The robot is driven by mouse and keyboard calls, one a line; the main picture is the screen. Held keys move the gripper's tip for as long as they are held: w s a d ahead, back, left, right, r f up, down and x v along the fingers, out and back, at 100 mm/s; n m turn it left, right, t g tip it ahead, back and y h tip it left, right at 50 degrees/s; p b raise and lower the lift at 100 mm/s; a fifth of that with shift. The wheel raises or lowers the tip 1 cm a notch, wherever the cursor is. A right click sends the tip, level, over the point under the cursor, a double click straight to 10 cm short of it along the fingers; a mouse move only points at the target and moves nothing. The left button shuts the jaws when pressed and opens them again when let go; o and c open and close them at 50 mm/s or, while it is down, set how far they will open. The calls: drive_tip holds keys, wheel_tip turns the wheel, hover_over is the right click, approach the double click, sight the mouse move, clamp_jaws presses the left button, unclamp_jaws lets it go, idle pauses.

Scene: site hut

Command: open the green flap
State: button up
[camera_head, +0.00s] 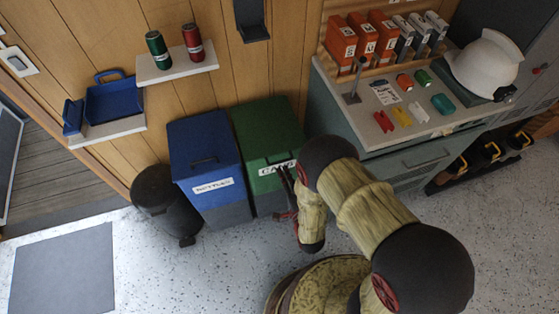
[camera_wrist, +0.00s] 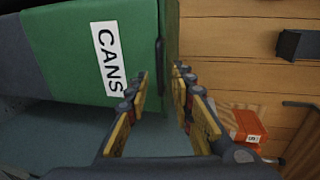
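In the head view my gripper (camera_head: 286,184) is at the bin's front near the label, partly hidden by my arm.
A blue bin (camera_head: 205,150) stands directly left of the green bin, with a black bin (camera_head: 163,200) beyond it. A counter (camera_head: 375,137) with binders and small items stands to the right. A shelf (camera_head: 177,66) with two cans hangs above.

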sight(278, 162)
drive_tip(key=shift+b+x, duration=0.95)
drive_tip(key=shift+x, duration=2.95)
drive_tip(key=c, duration=0.3)
clamp_jaws()
drive_tip(key=shift+f, duration=0.1)
